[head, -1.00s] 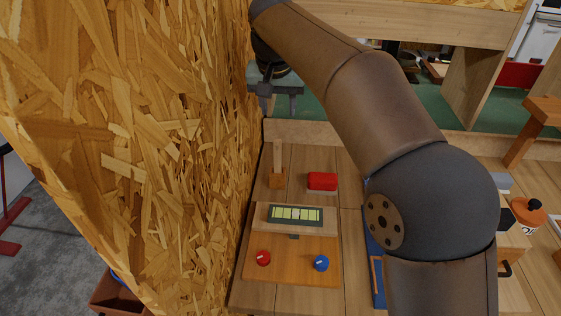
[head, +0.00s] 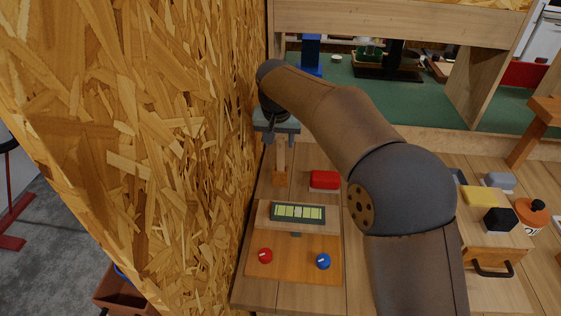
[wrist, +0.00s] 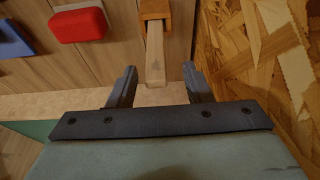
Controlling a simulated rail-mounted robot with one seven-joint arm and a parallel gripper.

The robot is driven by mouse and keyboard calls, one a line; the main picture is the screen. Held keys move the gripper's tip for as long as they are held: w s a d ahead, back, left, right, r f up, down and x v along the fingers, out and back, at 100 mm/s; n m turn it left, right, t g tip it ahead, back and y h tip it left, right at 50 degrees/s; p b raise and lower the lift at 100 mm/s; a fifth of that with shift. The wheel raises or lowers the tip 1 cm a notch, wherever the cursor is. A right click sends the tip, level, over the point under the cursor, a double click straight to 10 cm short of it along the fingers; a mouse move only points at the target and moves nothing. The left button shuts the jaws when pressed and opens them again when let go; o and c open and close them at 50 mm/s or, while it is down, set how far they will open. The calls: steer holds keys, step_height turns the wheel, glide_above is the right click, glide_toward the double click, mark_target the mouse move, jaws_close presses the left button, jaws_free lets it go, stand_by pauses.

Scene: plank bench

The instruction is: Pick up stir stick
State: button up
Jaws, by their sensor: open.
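The stir stick (head: 281,156) is a pale wooden stick standing upright in a small orange-brown block (head: 279,178) on the plank bench, close to the chipboard wall. My gripper (head: 280,139) is open at the top of the stick, pointing down. In the wrist view the stick (wrist: 155,55) shows between the two fingers of my gripper (wrist: 160,70), with a gap on each side. Whether the fingertips reach below its top is hard to tell.
The chipboard wall (head: 190,130) rises close to the left of my gripper. A red block (head: 324,180) lies right of the holder. In front is a board with a small panel (head: 298,212), a red knob (head: 265,255) and a blue knob (head: 323,261). A black block (head: 500,220) stands farther right.

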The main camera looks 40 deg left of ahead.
mark_target(281, 148)
steer(key=x, duration=0.4)
steer(key=shift+d, duration=0.25)
jaws_close()
steer(key=shift+r, duration=0.1)
